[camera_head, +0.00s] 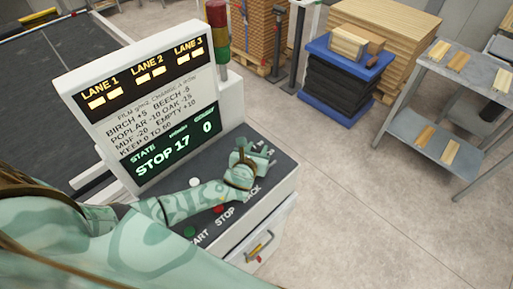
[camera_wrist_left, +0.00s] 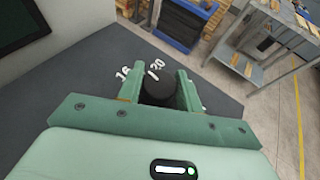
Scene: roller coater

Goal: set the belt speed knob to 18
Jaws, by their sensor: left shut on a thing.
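The belt speed knob (camera_wrist_left: 158,91) is a round black knob on the dark panel top. In the left wrist view it sits between the two green fingers of my left gripper (camera_wrist_left: 159,92), which is shut on it. White scale numbers 16 and 20 show just beyond the knob, with a white mark between them. In the head view my left gripper (camera_head: 257,153) is at the right far part of the panel and hides the knob. The console display (camera_head: 172,146) reads STOP, 17 and 0. My right gripper is not in view.
The console panel (camera_head: 270,187) carries a white button (camera_head: 194,182), a green button (camera_head: 190,231) and a red button (camera_head: 218,208), close under my left arm. A signal tower (camera_head: 218,30) stands behind. A blue-based stack (camera_head: 345,75) and a grey rack (camera_head: 425,127) stand farther right.

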